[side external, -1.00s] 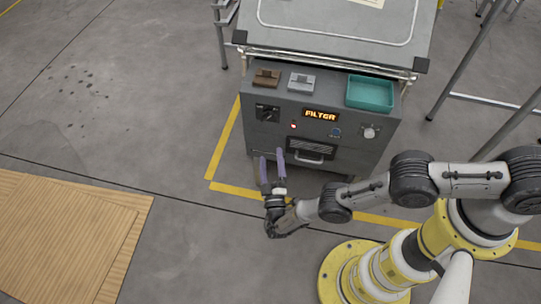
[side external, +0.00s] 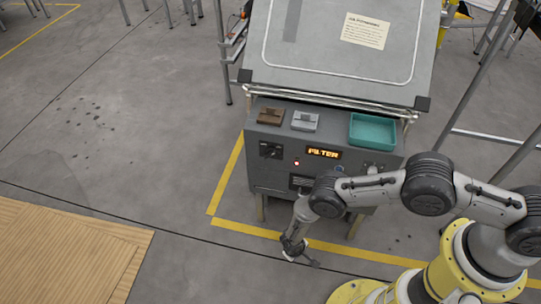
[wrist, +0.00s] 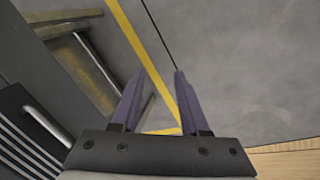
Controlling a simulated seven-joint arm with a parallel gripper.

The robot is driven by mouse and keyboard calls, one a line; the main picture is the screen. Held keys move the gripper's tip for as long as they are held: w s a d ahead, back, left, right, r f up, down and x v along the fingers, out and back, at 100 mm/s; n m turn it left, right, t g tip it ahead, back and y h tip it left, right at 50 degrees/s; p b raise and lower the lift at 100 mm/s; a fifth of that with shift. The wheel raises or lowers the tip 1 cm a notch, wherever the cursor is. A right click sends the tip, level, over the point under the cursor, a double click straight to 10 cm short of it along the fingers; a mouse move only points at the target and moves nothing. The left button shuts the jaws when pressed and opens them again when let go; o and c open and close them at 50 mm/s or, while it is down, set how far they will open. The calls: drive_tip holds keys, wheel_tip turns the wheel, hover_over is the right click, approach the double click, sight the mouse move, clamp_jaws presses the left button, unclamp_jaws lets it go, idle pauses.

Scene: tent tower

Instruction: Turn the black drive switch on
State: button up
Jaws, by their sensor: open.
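The black drive switch (side external: 270,150) appears to be the dark panel with a small knob at the left of the grey cabinet's front; its setting is too small to read. My gripper (side external: 301,252) is low in front of the cabinet, below and right of this switch and apart from it. Its fingers are hard to make out in the side view. In the wrist view my gripper (wrist: 158,74) shows two purple fingers spread apart with nothing between them. They point at the floor and yellow line; the switch is not in that view.
The cabinet (side external: 226,0) top is not clear of things: a brown block (side external: 270,116), a grey block (side external: 305,121) and a teal tray (side external: 372,131) sit there. A lit display (side external: 323,153) reads FILTER. A metal handle (wrist: 47,126) shows beside vents.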

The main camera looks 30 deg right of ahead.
drive_tip(key=w+a+r+m+y, duration=0.3)
drive_tip(key=a+r+y, duration=0.1)
drive_tip(key=r, duration=0.2)
drive_tip(key=m+t, duration=0.8)
drive_tip(key=m, duration=0.2)
approach(272, 155)
drive_tip(key=shift+y, duration=0.3)
drive_tip(key=x, duration=1.1)
drive_tip(key=shift+d, duration=0.2)
clamp_jaws()
